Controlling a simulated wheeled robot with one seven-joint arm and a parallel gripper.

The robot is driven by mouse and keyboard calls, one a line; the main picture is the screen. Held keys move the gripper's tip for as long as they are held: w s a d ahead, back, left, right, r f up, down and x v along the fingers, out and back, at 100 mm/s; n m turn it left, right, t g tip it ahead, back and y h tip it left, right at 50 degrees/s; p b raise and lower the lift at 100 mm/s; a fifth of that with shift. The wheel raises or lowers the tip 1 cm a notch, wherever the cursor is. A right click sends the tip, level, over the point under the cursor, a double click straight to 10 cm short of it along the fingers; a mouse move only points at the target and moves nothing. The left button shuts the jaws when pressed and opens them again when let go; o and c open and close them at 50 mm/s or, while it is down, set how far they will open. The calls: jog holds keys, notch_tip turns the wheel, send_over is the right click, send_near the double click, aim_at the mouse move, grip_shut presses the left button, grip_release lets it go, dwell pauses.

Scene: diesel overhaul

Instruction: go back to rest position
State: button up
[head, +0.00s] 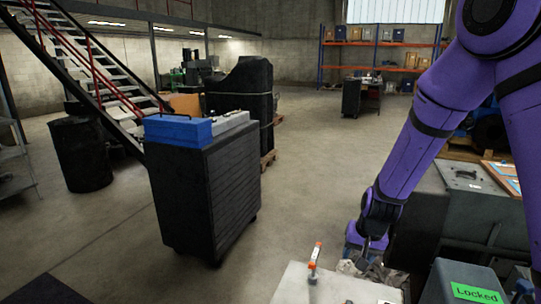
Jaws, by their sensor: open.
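My purple arm comes down from the upper right, and my gripper (369,262) is at its lower end. It points down over the right part of a pale worktop (300,285). The gripper is open; its fingertips are small and dark, and I see nothing held in them. A crumpled grey cloth-like thing (392,276) lies right below and beside the fingertips; I cannot tell if they touch it. A small orange-and-white upright item (314,261) stands on the worktop to the left of my gripper.
A grey box with a green "Locked" label (477,293) stands at the lower right. A grey case (468,179) is behind it. A dark cabinet (205,195) with a blue box (178,131) stands left. Stairs (85,60) are far left. The middle floor is clear.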

jog(key=s+d+r+n+t, duration=0.15)
jog(key=s+r, duration=0.35)
jog(key=r, duration=0.6)
jog(key=s+d+r+n, duration=0.15)
jog(key=s+r, duration=0.35)
jog(key=r, duration=0.5)
jog(key=s+d+r, duration=0.2)
jog(key=s+r, duration=0.2)
jog(key=s, duration=0.4)
jog(key=s+d+r+t+h, duration=0.1)
jog(key=s+d+r, duration=0.1)
jog(key=s+r, duration=0.3)
jog(key=s, duration=0.3)
jog(key=shift+r+t, duration=0.1)
jog(key=shift+t, duration=0.15)
